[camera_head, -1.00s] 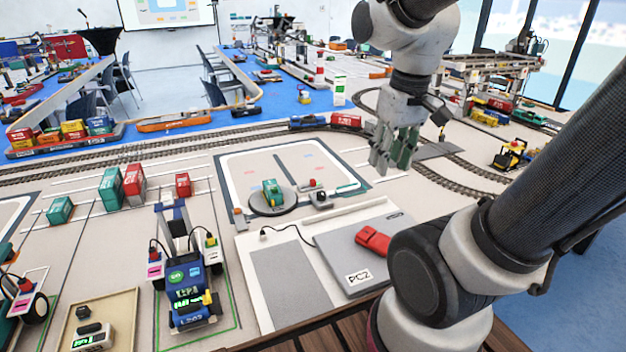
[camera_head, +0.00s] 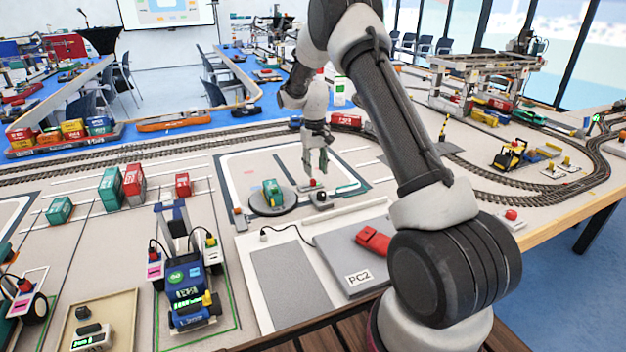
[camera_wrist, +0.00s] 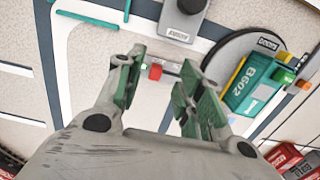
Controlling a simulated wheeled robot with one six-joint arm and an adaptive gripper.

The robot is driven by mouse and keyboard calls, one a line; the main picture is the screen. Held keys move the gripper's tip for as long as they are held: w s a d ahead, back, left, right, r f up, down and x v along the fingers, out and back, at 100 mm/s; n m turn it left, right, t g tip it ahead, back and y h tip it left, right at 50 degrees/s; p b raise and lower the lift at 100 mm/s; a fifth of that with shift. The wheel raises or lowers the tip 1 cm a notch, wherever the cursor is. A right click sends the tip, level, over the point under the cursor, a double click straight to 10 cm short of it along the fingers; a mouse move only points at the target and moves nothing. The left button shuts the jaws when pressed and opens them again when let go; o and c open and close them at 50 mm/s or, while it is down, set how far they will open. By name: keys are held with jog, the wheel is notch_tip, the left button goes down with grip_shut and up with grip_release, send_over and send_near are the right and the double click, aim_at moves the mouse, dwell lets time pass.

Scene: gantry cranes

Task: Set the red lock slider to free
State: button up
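The red lock slider (camera_head: 312,183) is a small red block beside the round turntable (camera_head: 258,206). In the wrist view the red block (camera_wrist: 155,72) sits on a pale strip between my fingertips in the picture, a little toward the left finger. My gripper (camera_head: 315,172) hangs over it, pointing down, with its green-padded fingers apart. My gripper also shows in the wrist view (camera_wrist: 160,88), open and empty. I cannot tell the height of the fingertips above the slider. Any marking for free is too small to read.
A green locomotive (camera_wrist: 257,85) stands on the turntable. A grey box with a black knob (camera_wrist: 183,14) is close to the slider. A red object (camera_head: 373,240) lies on the grey PC2 panel (camera_head: 335,262). Containers (camera_head: 134,184) stand at the left.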

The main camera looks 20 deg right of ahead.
aim_at(313, 180)
jog(key=shift+w+r+t, duration=0.4)
jog(key=shift+w+r, duration=0.4)
jog(key=shift+w, duration=0.1)
jog(key=shift+w+f, duration=0.15)
jog(key=shift+f, duration=0.15)
notch_tip(313, 180, down, 7)
grip_shut()
